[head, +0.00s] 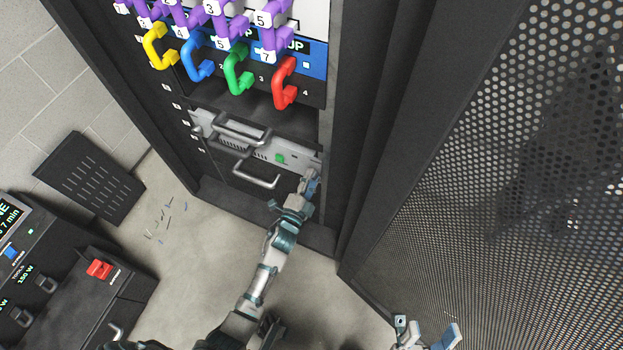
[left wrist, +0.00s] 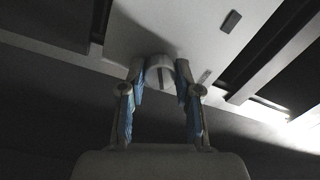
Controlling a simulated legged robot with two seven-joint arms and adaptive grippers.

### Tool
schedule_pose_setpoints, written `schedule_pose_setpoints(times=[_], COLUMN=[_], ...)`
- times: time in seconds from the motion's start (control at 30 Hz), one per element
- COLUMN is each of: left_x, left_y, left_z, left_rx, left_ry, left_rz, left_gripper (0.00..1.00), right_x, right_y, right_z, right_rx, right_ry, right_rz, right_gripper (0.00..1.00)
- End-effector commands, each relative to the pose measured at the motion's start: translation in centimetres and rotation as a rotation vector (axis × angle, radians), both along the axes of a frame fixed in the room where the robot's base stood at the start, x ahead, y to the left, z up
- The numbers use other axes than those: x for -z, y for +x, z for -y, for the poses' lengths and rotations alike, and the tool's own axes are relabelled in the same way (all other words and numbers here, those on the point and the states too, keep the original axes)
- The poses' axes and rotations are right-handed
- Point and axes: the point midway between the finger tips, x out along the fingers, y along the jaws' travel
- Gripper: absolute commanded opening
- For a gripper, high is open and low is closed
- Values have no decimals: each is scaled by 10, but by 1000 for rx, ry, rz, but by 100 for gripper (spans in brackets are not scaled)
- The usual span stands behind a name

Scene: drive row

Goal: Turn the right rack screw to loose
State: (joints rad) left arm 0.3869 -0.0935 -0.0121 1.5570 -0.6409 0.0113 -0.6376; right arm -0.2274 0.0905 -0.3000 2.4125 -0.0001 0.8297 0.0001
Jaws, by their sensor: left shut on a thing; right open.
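The right rack screw (left wrist: 160,72) shows in the left wrist view as a pale round knob with a dark line across its face, against a light panel. My left gripper (left wrist: 160,85) has its blue-padded fingers closed on either side of it. In the head view my left gripper (head: 311,182) is at the right end of the grey rack unit (head: 200,123), low in the cabinet, and hides the screw there. My right gripper (head: 426,337) is open and empty at the bottom edge of the head view, apart from the rack.
Yellow (head: 160,47), blue (head: 197,62), green (head: 238,70) and red (head: 284,84) handles sit above the unit. A perforated door (head: 450,190) stands open at right. A black console (head: 75,290) is at lower left, with a slotted panel (head: 88,178) behind.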

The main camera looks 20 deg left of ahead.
Motion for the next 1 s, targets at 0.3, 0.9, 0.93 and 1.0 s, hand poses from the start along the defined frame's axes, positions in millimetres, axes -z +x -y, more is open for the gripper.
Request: schedule_pose_setpoints(times=[0.3,0.9,0.93,1.0], left_x=[7,5,5,6], left_y=[-1,-32,-38,-55], left_z=[-5,-1,-2,-2], left_rx=[-8,-3,-3,-4], left_ry=[2,2,2,2], left_rz=[-14,-9,-8,-9], left_gripper=[42,58,58,58], right_x=[2,-2,-2,-2], right_y=[1,-1,-1,-1], right_z=[0,0,0,0], right_rx=[5,1,1,1], right_ry=[7,0,0,1], right_rz=[-7,4,4,4], right_gripper=[58,58,58,58])
